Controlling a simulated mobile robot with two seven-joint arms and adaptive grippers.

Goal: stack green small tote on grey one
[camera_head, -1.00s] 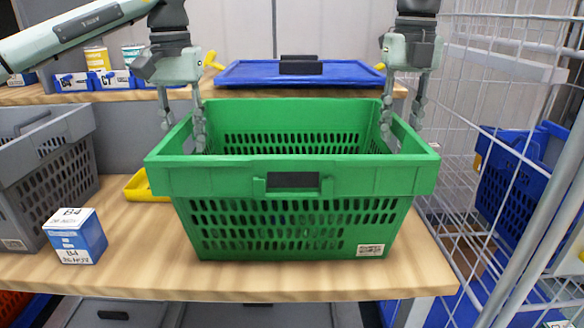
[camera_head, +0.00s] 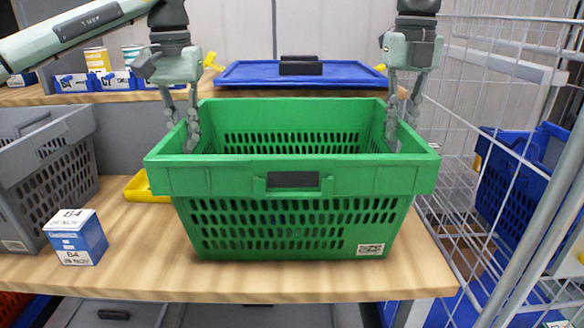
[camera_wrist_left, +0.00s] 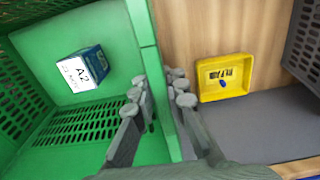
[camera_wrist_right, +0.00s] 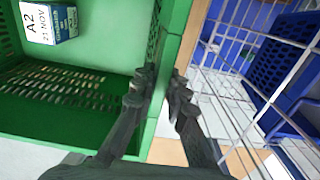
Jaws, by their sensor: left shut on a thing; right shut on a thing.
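The green small tote (camera_head: 300,179) stands upright on the wooden shelf in the head view. A box labelled A2 (camera_wrist_left: 84,69) lies inside it. My left gripper (camera_head: 188,134) is shut on the tote's left wall, one finger inside and one outside; the left wrist view shows this grip (camera_wrist_left: 160,100). My right gripper (camera_head: 400,134) is shut on the right wall in the same way, seen also in the right wrist view (camera_wrist_right: 160,95). A grey tote (camera_head: 50,170) stands at the left of the shelf, cut off by the picture edge.
A blue and white B4 box (camera_head: 75,238) stands between the grey and green totes. A yellow bin (camera_head: 146,187) is behind the green tote's left side. A wire cage (camera_head: 505,150) is close on the right.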

